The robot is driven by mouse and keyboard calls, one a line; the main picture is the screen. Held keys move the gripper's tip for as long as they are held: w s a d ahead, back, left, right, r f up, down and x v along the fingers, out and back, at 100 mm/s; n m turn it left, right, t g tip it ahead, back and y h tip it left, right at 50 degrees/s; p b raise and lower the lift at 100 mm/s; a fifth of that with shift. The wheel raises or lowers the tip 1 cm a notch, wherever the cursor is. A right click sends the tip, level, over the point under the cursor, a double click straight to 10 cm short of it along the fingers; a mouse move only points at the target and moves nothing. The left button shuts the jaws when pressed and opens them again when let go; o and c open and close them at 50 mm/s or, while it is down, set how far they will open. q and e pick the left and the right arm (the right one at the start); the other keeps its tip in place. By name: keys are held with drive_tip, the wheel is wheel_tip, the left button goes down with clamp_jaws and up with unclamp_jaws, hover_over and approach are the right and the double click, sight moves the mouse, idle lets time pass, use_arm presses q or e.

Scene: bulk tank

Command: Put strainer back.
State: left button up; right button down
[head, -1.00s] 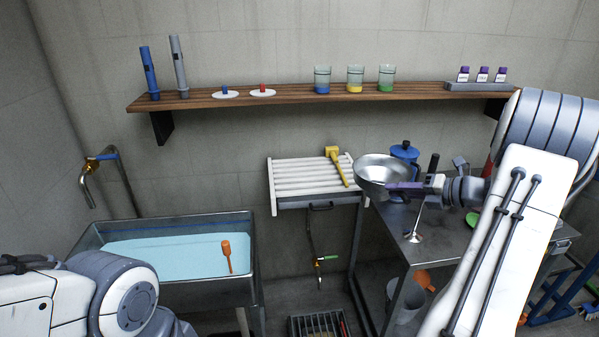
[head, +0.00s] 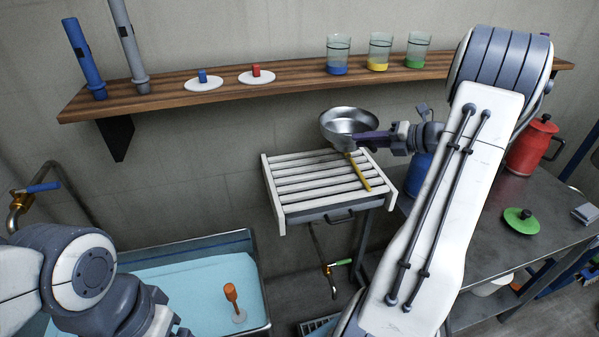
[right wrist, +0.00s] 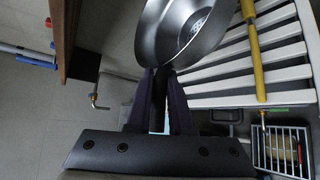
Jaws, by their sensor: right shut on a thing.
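The strainer is a shiny steel bowl (head: 340,122) with small holes in its bottom. My right gripper (head: 358,143) is shut on its handle and holds it in the air near the back right of the white slatted rack (head: 283,208). The right wrist view shows the bowl (right wrist: 152,35) beyond the purple fingers (right wrist: 162,75), tilted, with the holes visible. Most of the handle is hidden between the fingers. My left arm shows at the lower left of the head view, but its gripper is out of view.
A yellow-handled tool (head: 357,172) lies on the rack, its head hidden behind the strainer. A wooden shelf (head: 300,78) with beakers runs above. A basin of blue liquid (head: 195,285) stands at left, and a steel table (head: 485,240) with a green lid (head: 520,220) at right.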

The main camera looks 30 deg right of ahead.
drive_tip(key=shift+w+a+f, duration=0.45)
drive_tip(key=shift+a+f, duration=1.35)
drive_tip(key=shift+a, duration=0.1)
drive_tip(key=shift+w+a+f, duration=0.4)
drive_tip(key=shift+a+f, duration=1.45)
drive_tip(key=shift+w+a+f, duration=0.45)
drive_tip(key=shift+a+f, duration=1.35)
drive_tip(key=shift+a, duration=0.1)
drive_tip(key=shift+f, duration=0.15)
drive_tip(key=c, duration=0.8)
unclamp_jaws()
